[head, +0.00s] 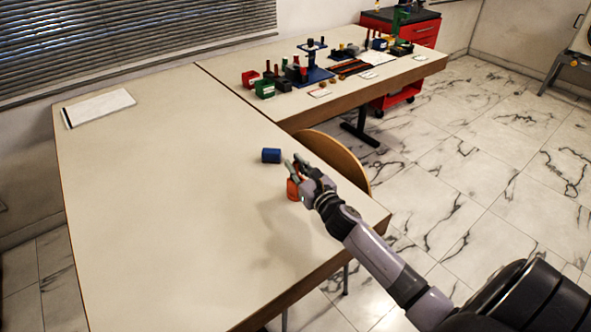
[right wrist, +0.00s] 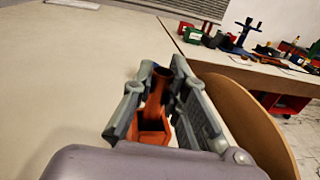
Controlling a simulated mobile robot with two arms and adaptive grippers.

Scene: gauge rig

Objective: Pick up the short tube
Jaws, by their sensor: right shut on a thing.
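My right gripper (head: 293,163) is over the near right part of the long pale table. It is shut on an orange tube-like piece (head: 293,190). In the right wrist view the fingers (right wrist: 163,66) stand on either side of this piece (right wrist: 158,95), which has a round upper part and a wider, angular lower part. I cannot tell whether it touches the table. A short blue cylinder (head: 271,155) lies on the table just beyond the gripper, apart from it; I do not make it out in the right wrist view. My left gripper is not in view.
A curved wooden chair back (head: 335,158) stands close by the table's right edge; it also shows in the right wrist view (right wrist: 245,125). A white board (head: 98,108) lies at the far left. Blocks and a blue stand (head: 316,72) fill the farther table. The pale tabletop (head: 165,200) is mostly clear.

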